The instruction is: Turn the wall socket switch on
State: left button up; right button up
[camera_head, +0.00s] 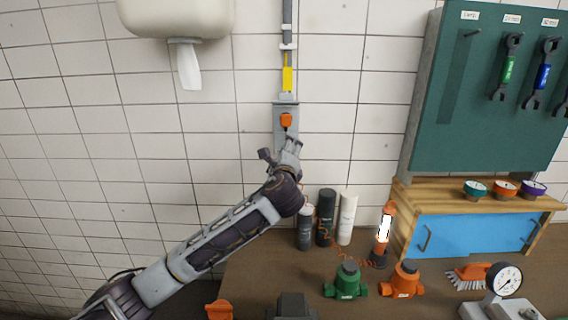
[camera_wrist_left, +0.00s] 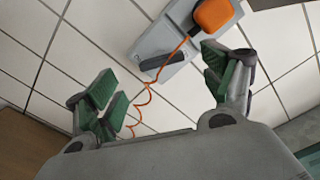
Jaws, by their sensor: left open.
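The wall socket is a grey box (camera_head: 280,110) fixed to the white tiled wall, below a grey conduit. An orange plug (camera_head: 286,120) sits in it. In the left wrist view the grey socket box (camera_wrist_left: 178,42) shows with the orange plug (camera_wrist_left: 213,14) and a dark switch (camera_wrist_left: 162,60) on its lower part. My left gripper (camera_head: 291,147) is just below the plug in the head view, with its fingers towards the socket. In the left wrist view the gripper (camera_wrist_left: 168,85) is open and empty, with the switch between its green-padded fingers. The switch's position is unclear. My right gripper is out of view.
A coiled orange cord (camera_wrist_left: 146,100) hangs from the plug, passing between the fingers. Below are several bottles (camera_head: 326,217) and a lit orange lamp (camera_head: 384,230) on the brown bench. A green tool board (camera_head: 440,100) stands right. A white dispenser (camera_head: 180,15) hangs upper left.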

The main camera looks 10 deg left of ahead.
pick_arm(q)
jog(key=v, duration=0.6)
jog(key=shift+s+f, duration=0.1)
dwell(0.6)
